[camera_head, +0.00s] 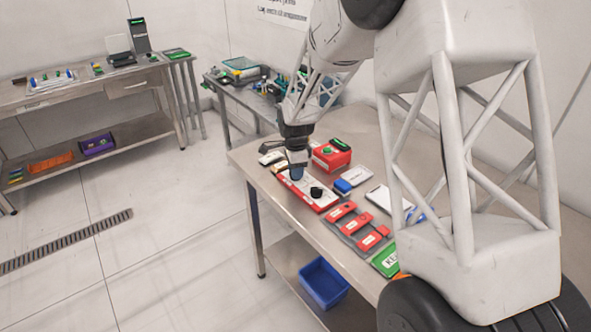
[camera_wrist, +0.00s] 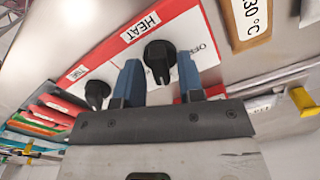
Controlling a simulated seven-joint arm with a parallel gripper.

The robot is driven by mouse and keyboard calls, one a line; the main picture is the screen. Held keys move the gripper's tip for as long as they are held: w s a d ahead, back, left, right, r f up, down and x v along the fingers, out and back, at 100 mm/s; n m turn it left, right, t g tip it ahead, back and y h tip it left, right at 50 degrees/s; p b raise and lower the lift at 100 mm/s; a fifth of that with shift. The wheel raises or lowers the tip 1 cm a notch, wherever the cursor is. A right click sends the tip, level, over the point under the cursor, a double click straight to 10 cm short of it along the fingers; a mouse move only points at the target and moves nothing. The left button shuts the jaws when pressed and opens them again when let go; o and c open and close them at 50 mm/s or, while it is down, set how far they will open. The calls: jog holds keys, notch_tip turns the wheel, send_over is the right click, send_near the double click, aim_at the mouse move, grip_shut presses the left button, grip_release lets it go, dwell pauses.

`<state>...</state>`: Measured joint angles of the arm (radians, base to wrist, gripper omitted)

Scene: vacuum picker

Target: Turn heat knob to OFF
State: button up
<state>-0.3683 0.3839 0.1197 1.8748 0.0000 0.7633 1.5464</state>
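The red and white control panel (camera_head: 318,203) lies on the steel table; it also shows in the wrist view (camera_wrist: 100,62). The black heat knob (camera_wrist: 160,57) sits beside the "HEAT" label (camera_wrist: 140,27), with small markings, seemingly including OFF, to its right. Its pointer direction is not clear. My gripper (camera_wrist: 160,75) is open, its blue fingers apart on either side of the heat knob, with small gaps seen. In the head view my gripper (camera_head: 297,175) points down over the panel and hides this knob. The time knob (camera_wrist: 97,93) stands left of the fingers.
A red box with a green button (camera_head: 331,154) stands behind the panel. A blue-and-white block (camera_head: 342,187) and red labelled pieces (camera_head: 372,238) lie to the right. A "30 °C" tag (camera_wrist: 250,18) is right of the panel. A blue bin (camera_head: 324,283) sits below.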

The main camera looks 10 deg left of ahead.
grip_shut()
jog(key=shift+n, duration=0.4)
jog(key=n, duration=1.3)
jog(key=shift+r+n, duration=0.1)
jog(key=shift+n, duration=2.1)
